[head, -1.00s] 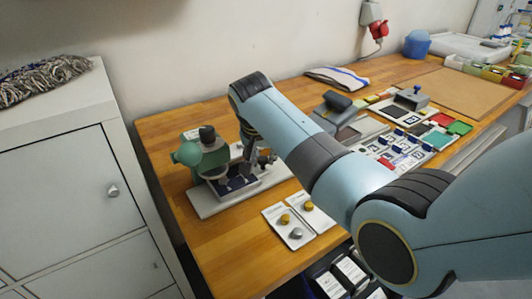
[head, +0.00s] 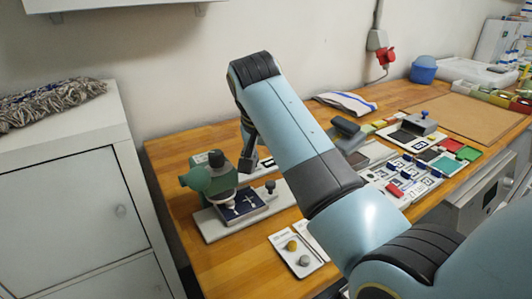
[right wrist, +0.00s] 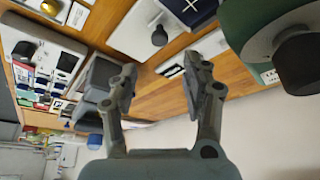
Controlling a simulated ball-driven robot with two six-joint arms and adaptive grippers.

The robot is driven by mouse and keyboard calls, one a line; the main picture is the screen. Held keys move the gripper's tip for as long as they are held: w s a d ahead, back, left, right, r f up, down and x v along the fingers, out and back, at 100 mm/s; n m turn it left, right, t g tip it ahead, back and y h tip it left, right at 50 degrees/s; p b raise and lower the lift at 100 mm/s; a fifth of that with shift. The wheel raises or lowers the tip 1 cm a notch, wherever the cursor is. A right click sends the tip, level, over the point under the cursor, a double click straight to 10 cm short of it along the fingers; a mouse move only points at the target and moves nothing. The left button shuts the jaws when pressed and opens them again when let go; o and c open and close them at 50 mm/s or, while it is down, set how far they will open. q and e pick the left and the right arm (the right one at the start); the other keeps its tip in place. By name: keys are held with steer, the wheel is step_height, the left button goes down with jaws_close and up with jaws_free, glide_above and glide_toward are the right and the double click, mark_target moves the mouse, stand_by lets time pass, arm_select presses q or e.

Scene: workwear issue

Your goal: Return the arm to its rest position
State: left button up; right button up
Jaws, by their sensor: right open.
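My right arm crosses the head view from the lower right, its gripper (head: 249,152) hanging beside a green press (head: 212,181), above the table. In the right wrist view the two fingers (right wrist: 162,78) are apart with nothing between them. A dark blue piece with a white cross (head: 243,204) lies on the press's pale base (head: 215,232); it also shows at the top of the right wrist view (right wrist: 203,8). The green press body (right wrist: 262,22) is close on the right there. My left gripper is not in view.
A card with yellow and grey knobs (head: 299,256) lies on the wooden table (head: 222,268) in front. Trays of small coloured parts (head: 402,178), a folded cloth (head: 346,103) and a blue container (head: 424,69) are to the right. A white cabinet (head: 70,210) stands left.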

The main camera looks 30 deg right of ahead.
steer(key=shift+v, duration=1.25)
